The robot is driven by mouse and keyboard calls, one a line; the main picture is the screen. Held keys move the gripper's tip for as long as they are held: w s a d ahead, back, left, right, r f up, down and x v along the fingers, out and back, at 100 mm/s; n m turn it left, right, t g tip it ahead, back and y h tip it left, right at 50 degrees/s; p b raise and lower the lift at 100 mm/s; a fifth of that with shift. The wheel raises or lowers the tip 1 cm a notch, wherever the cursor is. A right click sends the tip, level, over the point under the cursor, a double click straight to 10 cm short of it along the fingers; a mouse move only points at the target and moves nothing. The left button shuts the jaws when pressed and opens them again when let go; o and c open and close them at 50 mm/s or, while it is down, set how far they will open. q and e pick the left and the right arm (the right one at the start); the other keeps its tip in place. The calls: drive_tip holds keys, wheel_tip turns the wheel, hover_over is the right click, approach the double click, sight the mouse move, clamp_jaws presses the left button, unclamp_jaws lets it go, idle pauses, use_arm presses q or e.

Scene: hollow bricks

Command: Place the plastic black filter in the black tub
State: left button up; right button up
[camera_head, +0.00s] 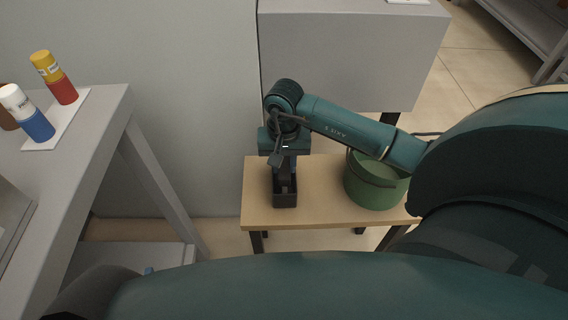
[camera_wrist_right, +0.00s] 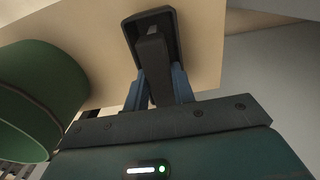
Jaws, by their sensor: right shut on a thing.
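The black tub (camera_head: 286,202) stands on the small wooden table, and its rim also shows in the right wrist view (camera_wrist_right: 129,33). My right gripper (camera_head: 285,172) points down over the tub. Its blue fingers are shut on the black filter (camera_wrist_right: 152,52), a dark narrow block. In the right wrist view the filter's far end overlaps the tub's opening. I cannot tell how deep it reaches or whether it touches the tub. In the head view the filter is hard to tell apart from the gripper and tub. My left gripper is not in view.
A green bucket (camera_head: 370,190) stands right of the tub on the wooden table (camera_head: 258,212), partly behind my right arm. A grey table (camera_head: 92,130) at the left bears coloured bottles (camera_head: 62,90) on a white sheet. A grey cabinet (camera_head: 350,50) stands behind.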

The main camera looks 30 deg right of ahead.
drive_tip(key=shift+f, duration=0.2)
drive_tip(key=o, duration=1)
drive_tip(key=shift+r, duration=0.1)
